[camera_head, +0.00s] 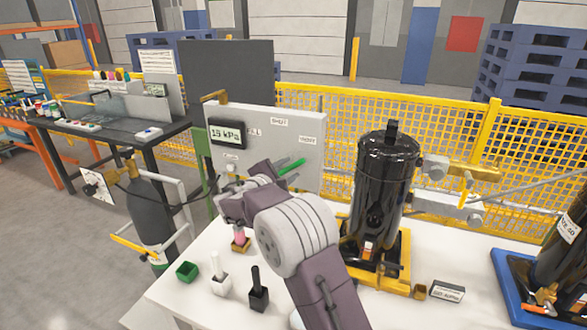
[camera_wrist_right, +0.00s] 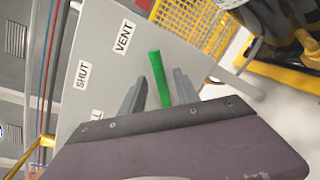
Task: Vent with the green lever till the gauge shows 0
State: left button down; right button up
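A grey panel (camera_head: 300,120) stands on the white table, with labels FILL, SHUT and VENT. Its digital gauge (camera_head: 226,133) shows a low kPa number that looks like 15. The green lever (camera_head: 292,168) sticks out near the VENT label; it also shows in the right wrist view (camera_wrist_right: 158,75). My right gripper (camera_head: 287,165) is at the lever. In the right wrist view its two fingers (camera_wrist_right: 160,85) stand apart on either side of the lever, with gaps visible. The lever's pivot is hidden. My left gripper is not in view.

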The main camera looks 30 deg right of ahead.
jog(key=v, duration=0.5)
jog(key=shift+s+a, duration=0.15)
jog(key=s+d+r+m+g+p, duration=0.2)
jog(key=s+d+r+p, duration=0.2)
jog(key=d+r+p, duration=0.15)
jog(key=s+f+m+g+y+p, duration=0.2)
jog(key=s+f+m+g+y, duration=0.15)
jog(key=s+f, duration=0.55)
jog(key=s+a+f+m+g+y, duration=0.1)
jog(key=s+a+f+m+y, duration=0.4)
jog(key=s+a+f, duration=0.1)
jog(key=s+a+f+m+g+y+p, duration=0.1)
jog(key=s+a+f+m+y, duration=0.3)
jog(key=s+a, duration=0.5)
jog(key=shift+s+a+f+m+y, duration=0.35)
jog(key=shift+a+f+y, duration=0.3)
jog(key=shift+a+f, duration=0.3)
